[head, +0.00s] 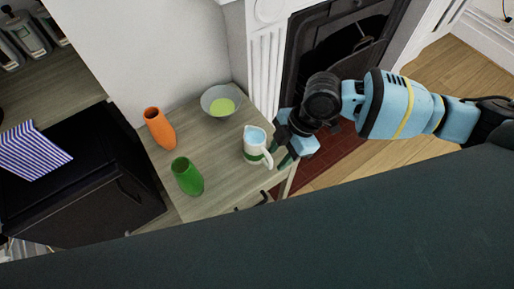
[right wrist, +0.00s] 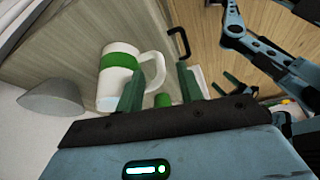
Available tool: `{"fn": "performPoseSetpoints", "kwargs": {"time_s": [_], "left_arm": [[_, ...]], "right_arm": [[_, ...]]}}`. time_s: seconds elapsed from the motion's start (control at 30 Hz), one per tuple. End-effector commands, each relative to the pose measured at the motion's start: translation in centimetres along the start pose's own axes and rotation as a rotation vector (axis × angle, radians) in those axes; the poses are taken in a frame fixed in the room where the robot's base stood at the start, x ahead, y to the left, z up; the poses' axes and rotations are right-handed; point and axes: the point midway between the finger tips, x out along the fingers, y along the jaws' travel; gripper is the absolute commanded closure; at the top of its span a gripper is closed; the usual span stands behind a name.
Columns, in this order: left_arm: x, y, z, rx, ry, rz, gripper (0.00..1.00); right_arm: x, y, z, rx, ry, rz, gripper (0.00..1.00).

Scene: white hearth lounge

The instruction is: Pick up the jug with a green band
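The white jug with a green band (head: 254,157) stands upright near the right end of the wooden cabinet top, its handle toward my right gripper. My right gripper (head: 285,155) is open beside the handle. In the right wrist view the jug (right wrist: 111,80) shows its band and handle. The two dark green fingers of the right gripper (right wrist: 160,88) are apart, with the handle seen at and between their tips. I cannot tell whether they touch it.
A green vase (head: 187,177), an orange vase (head: 159,128) and a grey bowl (head: 213,105) with green inside share the cabinet top (head: 222,148). A fireplace (head: 335,45) lies behind my right arm. A black cabinet (head: 85,205) with a striped cloth (head: 35,150) is at left.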

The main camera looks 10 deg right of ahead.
Motion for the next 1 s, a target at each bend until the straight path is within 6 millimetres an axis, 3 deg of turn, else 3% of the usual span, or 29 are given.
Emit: {"fn": "performPoseSetpoints", "kwargs": {"time_s": [0.23, 0.5, 0.8, 1.0], "left_arm": [[0.3, -0.1, -0.2, 0.001, 0.005, 0.000, 0.25], [0.3, 0.0, -0.1, 0.000, 0.003, 0.000, 0.25], [0.0, 0.1, 0.5, -0.001, -0.007, 0.001, 0.25], [0.0, 0.1, 0.6, -0.002, -0.010, 0.002, 0.25]], "right_arm": [[3.6, -0.1, 0.0, 0.001, 0.001, -0.003, 0.63], [4.0, -0.1, 0.0, 0.000, 0.000, -0.001, 0.63], [4.0, -0.1, 0.0, 0.000, 0.000, -0.001, 1.00], [4.0, -0.1, 0.0, 0.000, 0.000, -0.001, 1.00]]}}
